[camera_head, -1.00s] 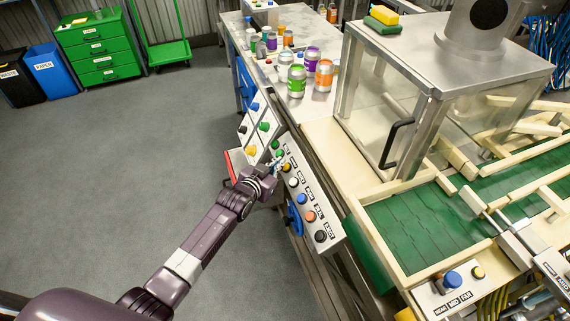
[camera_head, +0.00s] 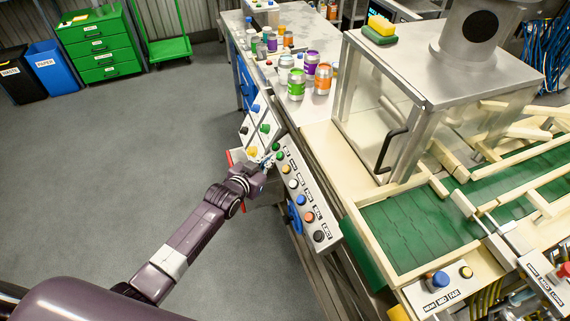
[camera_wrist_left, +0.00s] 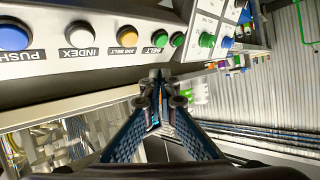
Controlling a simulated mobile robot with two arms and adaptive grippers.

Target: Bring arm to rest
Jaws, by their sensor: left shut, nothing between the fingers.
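My left arm reaches in from the lower left of the head view. Its gripper (camera_head: 268,164) is beside the upper end of the sloping button panel (camera_head: 305,203). In the left wrist view the gripper (camera_wrist_left: 157,78) is shut and empty, its fingertips together just below the panel's edge. That view shows a blue push button (camera_wrist_left: 14,36), a white index button (camera_wrist_left: 79,34), an orange button (camera_wrist_left: 127,36) and green buttons (camera_wrist_left: 160,39) above the fingers. I cannot tell from the views whether a fingertip touches the panel. My right gripper is not in view.
Several cans, among them a green one (camera_head: 296,84), stand on the metal table. The machine's clear-walled housing (camera_head: 385,110) and green conveyor (camera_head: 415,225) lie to the right. The grey floor (camera_head: 120,150) at left is clear.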

